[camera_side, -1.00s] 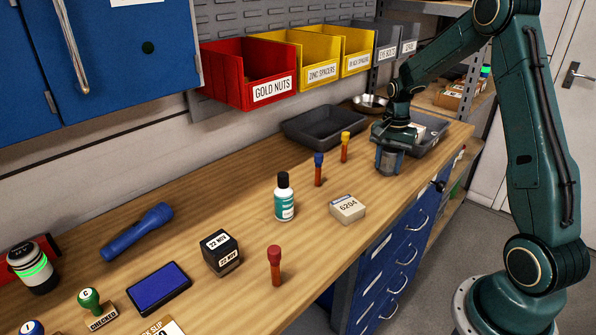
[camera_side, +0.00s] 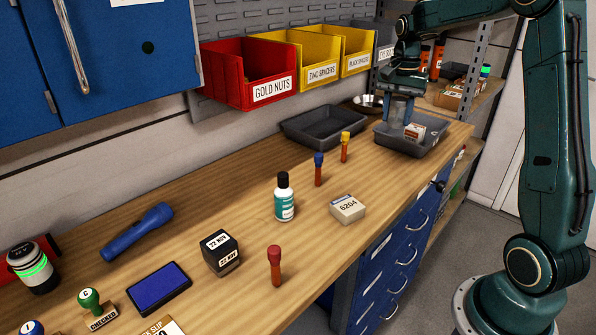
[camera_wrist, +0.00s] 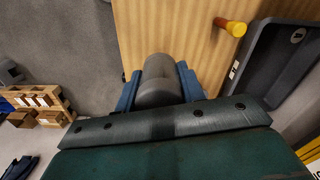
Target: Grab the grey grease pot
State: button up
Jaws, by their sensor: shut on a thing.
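My gripper (camera_side: 398,110) is up in the air at the back right of the bench, in front of or above the right grey tray in the side view. It is shut on the grey grease pot (camera_wrist: 157,84), which shows as a smooth grey rounded body between the two blue fingers in the wrist view. The pot is lifted clear of the bench top. In the side view the fingers hide most of it.
The right grey tray (camera_side: 432,142) holds a small box (camera_side: 415,131). The bench middle holds a white bottle (camera_side: 284,198) and a 6204 box (camera_side: 347,209).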

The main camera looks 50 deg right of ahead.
aim_at(399, 98)
jog(key=shift+r, duration=2.9)
jog(key=shift+a, duration=0.1)
